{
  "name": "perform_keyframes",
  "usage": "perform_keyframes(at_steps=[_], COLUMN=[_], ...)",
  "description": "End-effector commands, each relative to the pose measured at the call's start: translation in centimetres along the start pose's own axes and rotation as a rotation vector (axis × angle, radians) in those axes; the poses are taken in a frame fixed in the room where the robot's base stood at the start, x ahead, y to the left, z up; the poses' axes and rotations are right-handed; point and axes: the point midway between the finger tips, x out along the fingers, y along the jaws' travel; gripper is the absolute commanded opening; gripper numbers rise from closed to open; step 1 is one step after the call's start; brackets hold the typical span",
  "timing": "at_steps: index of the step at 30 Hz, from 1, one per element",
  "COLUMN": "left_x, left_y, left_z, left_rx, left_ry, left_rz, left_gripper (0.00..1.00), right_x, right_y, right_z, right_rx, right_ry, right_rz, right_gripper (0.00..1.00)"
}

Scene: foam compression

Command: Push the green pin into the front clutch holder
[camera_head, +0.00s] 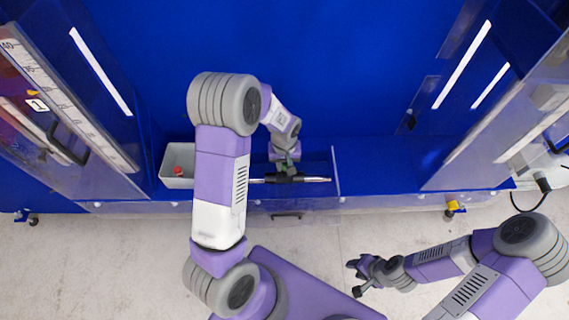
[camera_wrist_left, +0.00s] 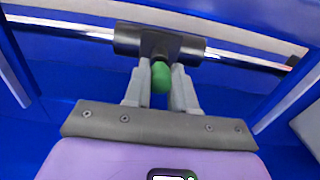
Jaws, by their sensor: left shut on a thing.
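The green pin (camera_wrist_left: 160,79) stands between the two fingers of my left gripper (camera_wrist_left: 160,68), which is shut on it. Beyond it, a black clutch holder (camera_wrist_left: 130,38) sits on a metal rod (camera_wrist_left: 235,61). The pin's far end is at the middle of this holder; how deep it sits is hidden. In the head view my left gripper (camera_head: 286,167) is right at the black holder (camera_head: 298,179) on the rod (camera_head: 320,180). My right gripper (camera_head: 356,277) is away from the holder, low in the view, with its dark fingers apart and empty.
A grey bin (camera_head: 178,181) with a red object (camera_head: 179,170) stands on the blue bench left of my left arm. A thin pale divider (camera_head: 335,171) stands near the rod's right end. The blue bench (camera_head: 385,160) right of it is clear.

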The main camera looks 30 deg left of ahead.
Motion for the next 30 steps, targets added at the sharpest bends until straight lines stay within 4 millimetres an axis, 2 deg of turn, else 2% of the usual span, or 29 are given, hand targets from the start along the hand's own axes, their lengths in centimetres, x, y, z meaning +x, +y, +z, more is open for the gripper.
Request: perform_keyframes(at_steps=[15, 16, 21, 30], left_x=[1.12, 1.12, 1.04, 1.04], left_y=[0.01, 0.01, 0.00, 0.00], left_z=[-0.01, -0.01, -0.01, -0.01], left_rx=[0.000, 0.000, 0.000, 0.000], left_ry=[0.000, 0.001, 0.000, 0.000], left_rz=[0.000, 0.000, 0.000, 0.000], left_gripper=[0.00, 0.27, 0.53, 0.55], right_x=[0.84, 0.84, 0.77, 0.77], right_y=[0.31, 0.31, 0.29, 0.29], right_z=[-0.04, -0.04, -0.03, -0.03], right_rx=[0.000, 0.000, 0.000, 0.000], right_ry=[0.000, 0.000, 0.000, 0.000], right_rz=[0.000, 0.000, 0.000, 0.000], right_gripper=[0.38, 0.38, 0.38, 0.38])
